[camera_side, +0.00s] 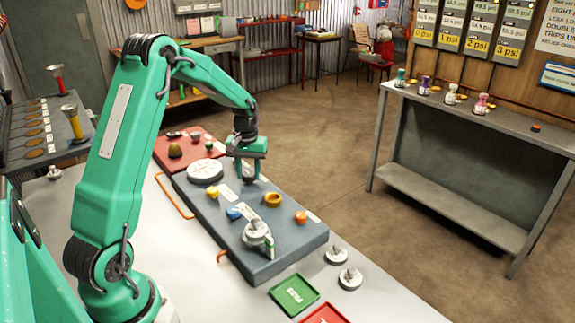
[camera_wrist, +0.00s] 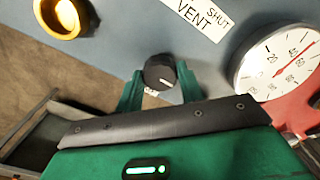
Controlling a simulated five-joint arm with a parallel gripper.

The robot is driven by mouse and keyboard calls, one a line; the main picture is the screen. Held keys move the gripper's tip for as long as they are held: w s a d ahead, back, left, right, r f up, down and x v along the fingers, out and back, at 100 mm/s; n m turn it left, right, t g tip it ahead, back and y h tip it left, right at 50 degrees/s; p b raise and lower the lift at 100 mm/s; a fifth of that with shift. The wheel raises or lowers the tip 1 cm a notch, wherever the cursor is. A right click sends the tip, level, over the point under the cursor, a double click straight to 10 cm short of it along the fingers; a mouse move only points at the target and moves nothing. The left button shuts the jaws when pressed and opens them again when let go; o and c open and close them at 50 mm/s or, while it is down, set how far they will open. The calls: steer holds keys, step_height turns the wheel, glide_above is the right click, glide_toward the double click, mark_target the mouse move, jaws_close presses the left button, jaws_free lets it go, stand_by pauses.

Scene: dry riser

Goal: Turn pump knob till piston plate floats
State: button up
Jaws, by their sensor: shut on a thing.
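My gripper (camera_side: 246,172) is over the far part of the grey-blue panel (camera_side: 215,212) in the side view, hiding what it holds there. In the wrist view its green fingers (camera_wrist: 160,85) are shut on a black knob (camera_wrist: 160,73) with a white mark. The knob's own label is mostly hidden, so I cannot read it. A white dial (camera_wrist: 283,62) with a red needle lies to the right of the knob and also shows in the side view (camera_side: 205,171). I cannot tell for sure which part is the piston plate.
A label reading VENT and SHUT (camera_wrist: 198,14) lies beyond the knob. A brass ring (camera_side: 272,199), an orange knob (camera_side: 301,217), a blue part (camera_side: 234,213) and a pale round fitting (camera_side: 256,234) sit on the panel. Green (camera_side: 294,294) and red (camera_side: 326,315) trays lie in front.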

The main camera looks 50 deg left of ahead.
mark_target(249, 173)
steer(key=shift+m, duration=1.3)
steer(key=o, duration=1)
steer(key=shift+r, duration=0.1)
steer(key=shift+r, duration=3.8)
